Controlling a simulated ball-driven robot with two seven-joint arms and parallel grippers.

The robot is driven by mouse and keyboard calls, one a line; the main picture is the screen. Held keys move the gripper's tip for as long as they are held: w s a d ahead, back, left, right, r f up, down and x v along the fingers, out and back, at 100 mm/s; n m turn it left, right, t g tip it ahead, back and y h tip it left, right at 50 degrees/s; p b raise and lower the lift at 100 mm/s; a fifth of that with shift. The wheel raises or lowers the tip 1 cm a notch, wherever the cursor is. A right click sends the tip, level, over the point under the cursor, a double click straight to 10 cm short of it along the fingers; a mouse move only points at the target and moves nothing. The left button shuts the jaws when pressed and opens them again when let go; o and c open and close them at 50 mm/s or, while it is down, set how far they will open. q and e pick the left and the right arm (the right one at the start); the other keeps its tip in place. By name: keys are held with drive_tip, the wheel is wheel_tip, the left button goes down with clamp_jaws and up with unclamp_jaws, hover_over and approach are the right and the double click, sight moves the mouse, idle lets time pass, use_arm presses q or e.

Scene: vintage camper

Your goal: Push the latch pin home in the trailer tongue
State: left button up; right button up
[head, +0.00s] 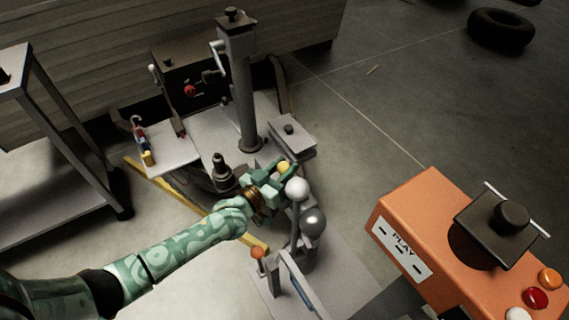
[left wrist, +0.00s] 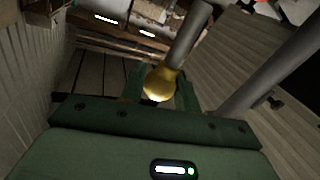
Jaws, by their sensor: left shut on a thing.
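My left gripper (head: 281,173) reaches in from the left, over the trailer tongue (head: 186,149). It is shut on a round gold knob (head: 284,166). In the left wrist view the gold knob (left wrist: 160,84) sits between the two green fingers, and a grey rod (left wrist: 188,40) runs up from it. The gripper hides what lies below the knob, so I cannot tell how far the latch pin is in. My right gripper is not in view.
A white-knobbed lever (head: 297,190) and a grey ball (head: 313,221) stand just right of the gripper. A tall grey post (head: 240,90) rises behind it. An orange PLAY box (head: 418,220) fills the lower right.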

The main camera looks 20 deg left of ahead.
use_arm(q)
drive_tip(key=shift+f+b, duration=0.95)
drive_tip(key=shift+f, duration=0.85)
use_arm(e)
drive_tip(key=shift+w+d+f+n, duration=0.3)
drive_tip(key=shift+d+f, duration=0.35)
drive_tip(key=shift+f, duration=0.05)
use_arm(q)
drive_tip(key=shift+p, duration=0.3)
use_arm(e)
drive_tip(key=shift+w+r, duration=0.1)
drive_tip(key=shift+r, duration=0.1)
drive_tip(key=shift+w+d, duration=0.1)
use_arm(q)
drive_tip(key=shift+f, duration=0.15)
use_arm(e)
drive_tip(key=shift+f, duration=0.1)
use_arm(q)
drive_tip(key=shift+f+b, duration=0.35)
drive_tip(key=shift+b, duration=0.05)
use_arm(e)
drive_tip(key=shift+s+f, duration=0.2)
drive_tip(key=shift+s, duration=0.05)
use_arm(q)
drive_tip(key=shift+f, duration=0.2)
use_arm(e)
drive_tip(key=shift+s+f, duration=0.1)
